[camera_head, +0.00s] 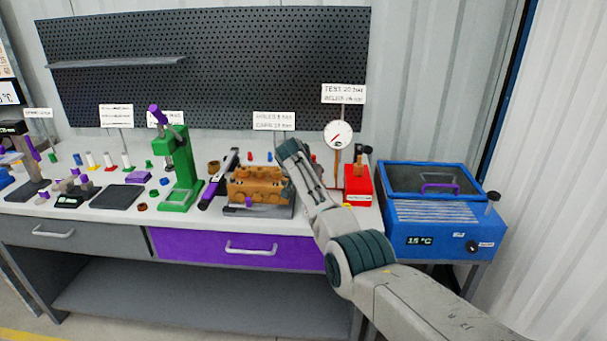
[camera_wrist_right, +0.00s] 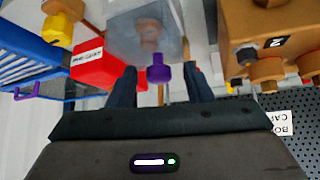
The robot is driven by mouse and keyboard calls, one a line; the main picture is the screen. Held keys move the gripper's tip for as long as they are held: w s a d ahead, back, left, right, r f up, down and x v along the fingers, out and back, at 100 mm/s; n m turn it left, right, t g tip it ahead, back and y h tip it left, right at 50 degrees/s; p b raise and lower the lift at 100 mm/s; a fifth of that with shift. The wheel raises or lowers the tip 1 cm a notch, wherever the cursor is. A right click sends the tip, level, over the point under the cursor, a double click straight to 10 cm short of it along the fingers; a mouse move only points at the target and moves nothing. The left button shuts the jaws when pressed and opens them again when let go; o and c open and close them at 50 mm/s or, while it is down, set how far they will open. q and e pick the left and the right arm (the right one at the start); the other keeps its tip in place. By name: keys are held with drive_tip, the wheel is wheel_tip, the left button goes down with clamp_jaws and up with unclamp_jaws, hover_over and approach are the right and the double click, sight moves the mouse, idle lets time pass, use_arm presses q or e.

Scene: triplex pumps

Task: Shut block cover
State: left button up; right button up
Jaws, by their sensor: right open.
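In the right wrist view a grey, see-through cover (camera_wrist_right: 135,42) stands ahead of my fingers, with a brownish shape blurred behind it. A purple knob (camera_wrist_right: 159,71) sits on its near side. My right gripper (camera_wrist_right: 162,88) is open, with the knob between the lines of its two fingers and near the tips. I cannot tell if they touch it. In the head view my right gripper (camera_head: 291,152) hangs beside the orange-brown pump block (camera_head: 255,184) and hides most of the cover. My left gripper is out of view.
A red box (camera_head: 358,185) stands below the round gauge (camera_head: 338,135). A blue chiller (camera_head: 440,212) with a purple lid handle is at the right. A green press (camera_head: 180,175) stands left of the pump block. The pump block (camera_wrist_right: 265,35) is close to my right finger's side in the wrist view.

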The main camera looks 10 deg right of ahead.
drive_tip(key=b+v, duration=0.1)
drive_tip(key=v, duration=0.8)
drive_tip(key=shift+s+a+r, duration=0.2)
